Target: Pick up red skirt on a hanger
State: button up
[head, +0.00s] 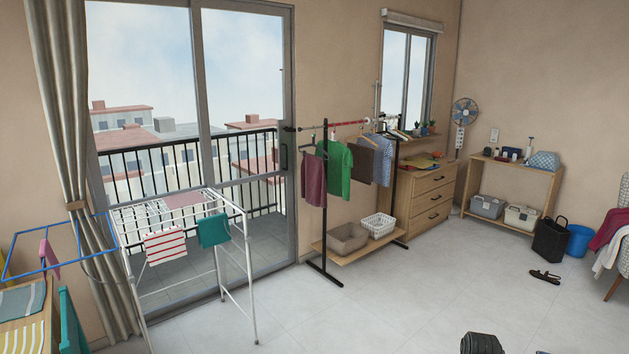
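A dark red garment (313,182) hangs from a hanger at the near left end of the clothes rack (325,230); it looks like the red skirt, though its exact cut is hard to tell. Its right edge is close beside a green shirt (338,172). My gripper cannot be made out in the head view, and nothing is touching the red garment.
A brown garment (376,146) and a blue patterned shirt (381,168) hang farther along. Baskets (348,238) sit on the rack's low shelf. A white drying rack (250,275) stands to the left. A dark ribbed object (481,343) shows at the bottom. The middle floor is clear.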

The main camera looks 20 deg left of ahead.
aim_at(313, 180)
jog(key=u, duration=0.75)
jog(key=i, duration=3.7)
jog(key=z, duration=1.2)
